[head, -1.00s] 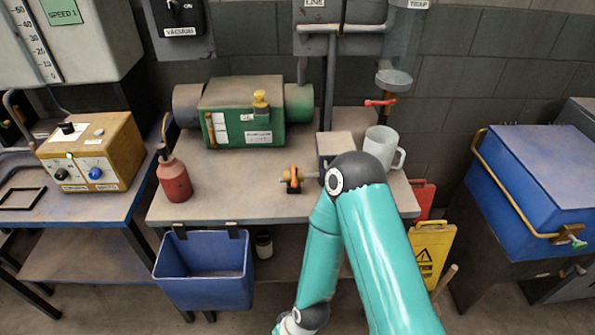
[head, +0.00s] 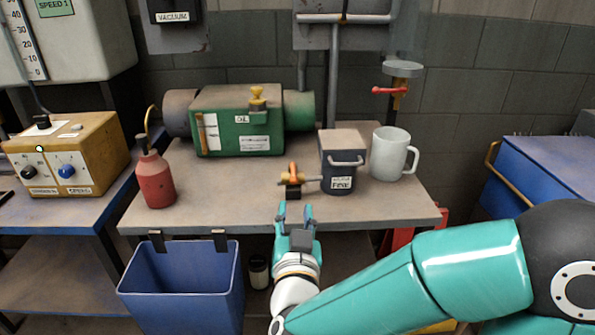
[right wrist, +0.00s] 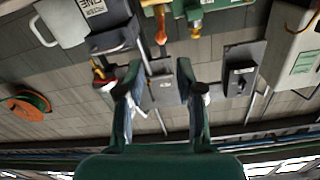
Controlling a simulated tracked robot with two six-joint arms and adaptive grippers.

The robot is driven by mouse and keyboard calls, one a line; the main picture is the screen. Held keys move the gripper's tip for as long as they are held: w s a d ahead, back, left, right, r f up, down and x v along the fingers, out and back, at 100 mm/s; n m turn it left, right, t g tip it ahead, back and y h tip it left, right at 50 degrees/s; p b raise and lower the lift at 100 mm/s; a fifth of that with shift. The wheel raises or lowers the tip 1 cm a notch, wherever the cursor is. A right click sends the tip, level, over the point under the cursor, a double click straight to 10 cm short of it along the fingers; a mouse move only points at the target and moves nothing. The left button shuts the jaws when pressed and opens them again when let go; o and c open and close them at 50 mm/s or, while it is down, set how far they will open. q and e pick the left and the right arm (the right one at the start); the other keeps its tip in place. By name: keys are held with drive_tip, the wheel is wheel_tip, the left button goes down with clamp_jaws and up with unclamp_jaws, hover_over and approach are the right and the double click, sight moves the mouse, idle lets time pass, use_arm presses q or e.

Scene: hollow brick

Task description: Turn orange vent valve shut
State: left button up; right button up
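The orange vent valve (head: 292,176) is a small brass fitting with an upright orange handle and a black base. It sticks out from the left side of the dark box labelled FINE (head: 341,178) on the bench. My right gripper (head: 295,210) is just in front of the bench's front edge, short of the valve and not touching it. Its two fingers are apart with nothing between them, as the right wrist view (right wrist: 161,82) also shows. In that view an orange handle (right wrist: 160,22), seemingly the valve's, lies beyond the fingers. My left gripper is not in view.
A white mug (head: 389,154) stands right of the box, below a red-handled valve (head: 390,91). A green pump (head: 238,122) and a red bottle (head: 161,182) stand to the left. A blue bin (head: 185,287) hangs at the bench front. Bare bench top lies between bottle and valve.

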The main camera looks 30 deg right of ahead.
drive_tip(key=p, duration=0.9)
approach(294, 166)
drive_tip(key=x, duration=0.3)
drive_tip(key=p+x, duration=0.1)
drive_tip(key=x, duration=0.5)
drive_tip(key=shift+w+d+f+p, duration=0.15)
drive_tip(key=shift+w+f+p, duration=0.15)
drive_tip(key=shift+p, duration=0.1)
clamp_jaws()
